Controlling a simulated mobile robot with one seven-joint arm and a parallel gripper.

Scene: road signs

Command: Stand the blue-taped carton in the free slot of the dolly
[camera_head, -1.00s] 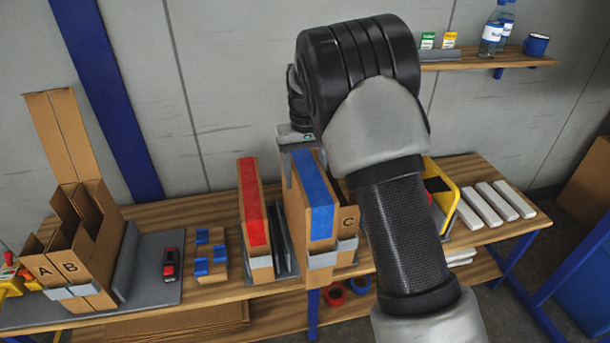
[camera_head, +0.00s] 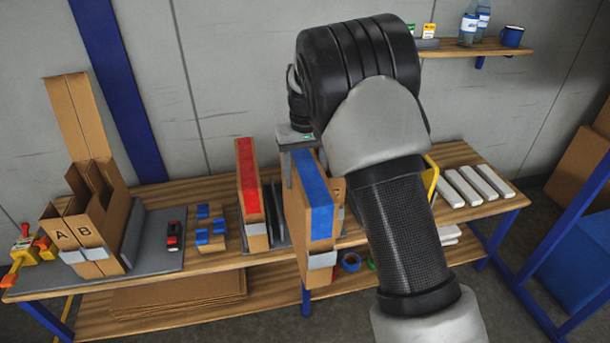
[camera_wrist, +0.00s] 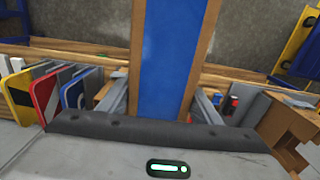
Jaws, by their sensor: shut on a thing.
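The blue-taped carton (camera_head: 318,205) is upright in the head view, its broad blue strip facing me. A grey clip or band crosses it low down. My gripper (camera_head: 312,172) is shut on its upper part. In the wrist view the carton (camera_wrist: 170,50) runs between both fingers (camera_wrist: 162,103). Its lower end overlaps the bench's front edge in the picture; I cannot tell whether it touches anything. To its left, a red-taped carton (camera_head: 249,185) stands beside dark upright plates. I cannot tell for sure which holder is the dolly, and its free slot is not clearly visible.
Open cartons A and B (camera_head: 75,240) stand at the bench's left, by a grey base (camera_head: 158,255). A block with blue pieces (camera_head: 207,232) lies nearer. White bars (camera_head: 478,187) lie at right. A wall shelf (camera_head: 470,47) holds bottles and a mug. My forearm hides the bench behind it.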

